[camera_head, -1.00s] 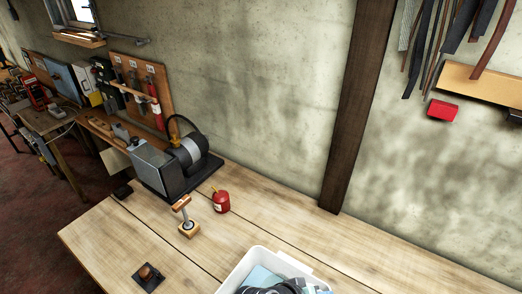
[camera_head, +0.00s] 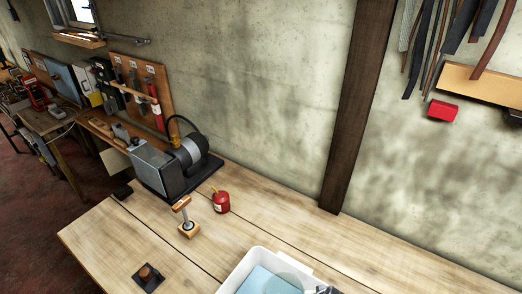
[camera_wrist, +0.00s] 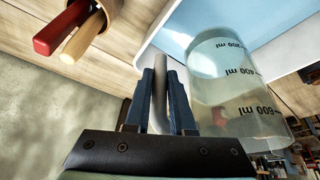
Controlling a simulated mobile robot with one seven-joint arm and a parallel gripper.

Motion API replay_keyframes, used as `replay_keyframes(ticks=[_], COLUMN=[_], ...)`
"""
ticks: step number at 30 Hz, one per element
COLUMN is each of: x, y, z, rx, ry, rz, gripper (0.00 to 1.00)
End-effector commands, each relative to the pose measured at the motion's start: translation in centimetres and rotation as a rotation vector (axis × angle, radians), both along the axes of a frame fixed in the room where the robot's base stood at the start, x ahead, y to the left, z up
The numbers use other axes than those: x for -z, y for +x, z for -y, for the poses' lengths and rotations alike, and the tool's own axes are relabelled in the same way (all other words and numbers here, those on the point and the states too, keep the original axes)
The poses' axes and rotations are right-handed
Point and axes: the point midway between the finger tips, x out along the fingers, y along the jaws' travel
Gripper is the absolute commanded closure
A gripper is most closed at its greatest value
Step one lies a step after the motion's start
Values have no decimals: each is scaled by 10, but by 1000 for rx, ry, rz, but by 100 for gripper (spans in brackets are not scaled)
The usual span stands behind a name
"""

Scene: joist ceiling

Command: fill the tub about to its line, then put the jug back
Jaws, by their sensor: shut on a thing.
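The clear jug (camera_wrist: 222,85), with black marks from 200 to 600 ml, is close up in the wrist view. My gripper (camera_wrist: 161,78) is shut on its pale handle. I cannot tell how much liquid the jug holds. The white tub (camera_head: 235,272) is at the bottom edge of the head view, cut off by the frame. Its inside looks light blue. Its pale rim and blue inside also show behind the jug in the wrist view (camera_wrist: 170,38). The tub's line and liquid level cannot be made out.
A holder with red and wooden handles (camera_wrist: 85,25) shows in the wrist view. The bench's right side looks clear.

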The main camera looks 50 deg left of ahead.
Motion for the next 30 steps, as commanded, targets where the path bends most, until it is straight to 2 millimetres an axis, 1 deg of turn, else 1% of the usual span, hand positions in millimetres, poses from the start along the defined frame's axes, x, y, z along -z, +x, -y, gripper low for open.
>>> replay_keyframes(ticks=[11,22,26,30], x=[-4,-36,-41,-42], y=[1,1,1,1], z=[-1,-1,-1,0], rx=[1,1,1,1], ry=[1,2,1,1], rz=[6,6,5,5], gripper=[100,100,100,100])
